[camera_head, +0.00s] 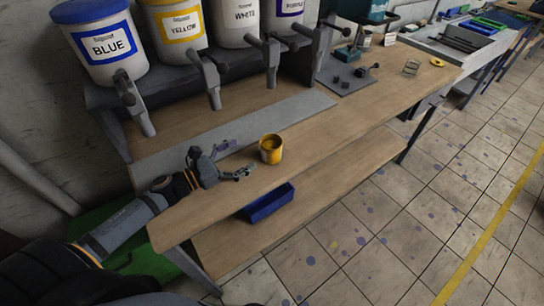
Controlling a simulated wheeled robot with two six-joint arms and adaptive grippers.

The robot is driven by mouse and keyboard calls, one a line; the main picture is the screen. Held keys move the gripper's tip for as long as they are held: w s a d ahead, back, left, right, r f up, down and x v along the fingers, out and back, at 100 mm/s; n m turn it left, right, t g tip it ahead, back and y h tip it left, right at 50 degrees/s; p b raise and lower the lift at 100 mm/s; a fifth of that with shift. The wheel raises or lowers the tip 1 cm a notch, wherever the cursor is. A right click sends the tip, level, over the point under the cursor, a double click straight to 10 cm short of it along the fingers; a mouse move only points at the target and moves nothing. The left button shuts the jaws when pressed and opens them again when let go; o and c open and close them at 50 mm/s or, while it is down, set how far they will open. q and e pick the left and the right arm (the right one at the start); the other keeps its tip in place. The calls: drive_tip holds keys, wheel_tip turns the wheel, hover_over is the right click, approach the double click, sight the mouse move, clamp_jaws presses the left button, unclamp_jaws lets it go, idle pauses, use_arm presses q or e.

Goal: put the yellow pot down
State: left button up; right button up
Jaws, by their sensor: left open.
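The yellow pot (271,149) stands upright on the wooden workbench (335,129), in front of the metal strip below the paint dispensers. Its open top faces up and its inside looks dark yellow. My left gripper (240,162) is just to the left of the pot, fingers pointing toward it. It is open, and a small gap shows between its fingertips and the pot. My right gripper is not in view.
Paint dispensers labelled blue (106,47), yellow (179,27), white and purple stand along the back with taps. A blue bin (270,203) sits on the lower shelf. A yellow tape roll (437,62) lies far right. Bench right of the pot is clear.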

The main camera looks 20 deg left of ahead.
sight(280, 138)
use_arm(q)
drive_tip(key=shift+w+f, duration=0.45)
drive_tip(key=shift+f, duration=0.3)
drive_tip(key=shift+s+d+r, duration=0.1)
drive_tip(key=shift+d+r, duration=0.05)
drive_tip(key=shift+r, duration=0.1)
drive_tip(key=shift+w+d, duration=0.25)
drive_tip(key=x, duration=0.3)
drive_tip(key=shift+w+a, duration=0.1)
drive_tip(key=shift+w, duration=0.05)
drive_tip(key=shift+w+d+f, duration=0.1)
drive_tip(key=shift+w+d, duration=0.25)
drive_tip(key=shift+d, duration=0.1)
drive_tip(key=p+x, duration=0.1)
drive_tip(key=x, duration=0.1)
drive_tip(key=p+x, duration=0.1)
drive_tip(key=x, duration=0.2)
drive_tip(key=shift+w+a+f+p, duration=0.15)
drive_tip(key=shift+f+p, duration=0.1)
drive_tip(key=shift+p, duration=0.15)
drive_tip(key=shift+w, duration=0.1)
drive_tip(key=shift+f, duration=0.1)
drive_tip(key=shift+c, duration=1.1)
drive_tip(key=c, duration=1.2)
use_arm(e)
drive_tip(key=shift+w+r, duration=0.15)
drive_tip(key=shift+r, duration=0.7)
